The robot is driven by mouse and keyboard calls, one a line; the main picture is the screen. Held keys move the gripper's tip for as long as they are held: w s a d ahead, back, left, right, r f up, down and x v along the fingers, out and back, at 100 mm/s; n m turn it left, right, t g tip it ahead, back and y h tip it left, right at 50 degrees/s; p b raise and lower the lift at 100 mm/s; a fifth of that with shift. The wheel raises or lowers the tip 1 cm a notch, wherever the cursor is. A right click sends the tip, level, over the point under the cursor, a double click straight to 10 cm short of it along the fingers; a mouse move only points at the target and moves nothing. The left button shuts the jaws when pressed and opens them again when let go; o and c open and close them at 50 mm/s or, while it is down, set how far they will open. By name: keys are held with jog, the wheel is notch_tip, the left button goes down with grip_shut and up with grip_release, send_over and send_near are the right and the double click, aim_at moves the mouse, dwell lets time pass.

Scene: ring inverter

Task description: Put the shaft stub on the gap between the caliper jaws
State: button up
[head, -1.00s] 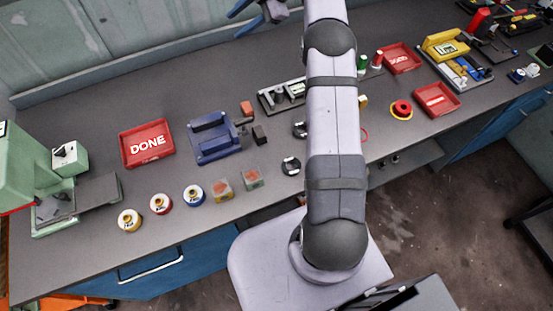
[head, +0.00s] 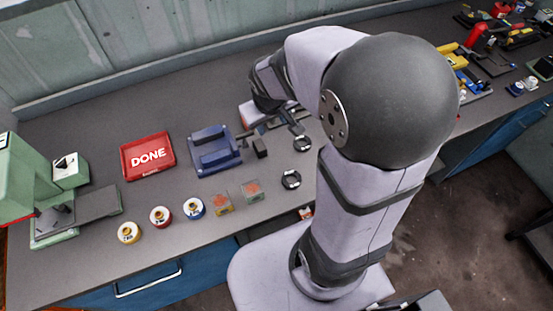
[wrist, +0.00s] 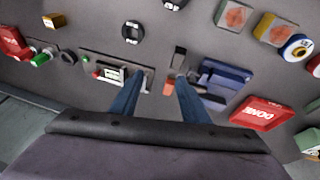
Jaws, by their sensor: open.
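The flat caliper fixture with a small pale display (wrist: 112,74) lies on the bench in the wrist view, partly behind my left finger. Its jaws and the gap between them are too small to make out. I cannot tell the shaft stub for certain. A dark upright piece (wrist: 179,58) stands beside an orange block (wrist: 168,88), near my right fingertip. The dark piece also shows in the head view (head: 260,147). In the head view my arm hides most of the fixture.
A blue vise (head: 213,150) stands left of the dark piece. A red DONE tray (head: 147,156) lies farther left. Several labelled spools (head: 160,216) and clear boxes (head: 252,192) line the front edge. Black rings (head: 291,180) lie right of them.

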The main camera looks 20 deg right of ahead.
jog(key=s+a+f+g, duration=0.1)
jog(key=s+a+g, duration=0.1)
jog(key=s, duration=0.5)
jog(key=s+a+f+m+g+y, duration=0.1)
jog(key=s+a+f, duration=0.1)
jog(key=s, duration=0.5)
jog(key=shift+a+f+g+y, duration=0.25)
jog(key=shift+a+g+y, duration=0.05)
jog(key=shift+a+g, duration=0.1)
jog(key=shift+w, duration=0.1)
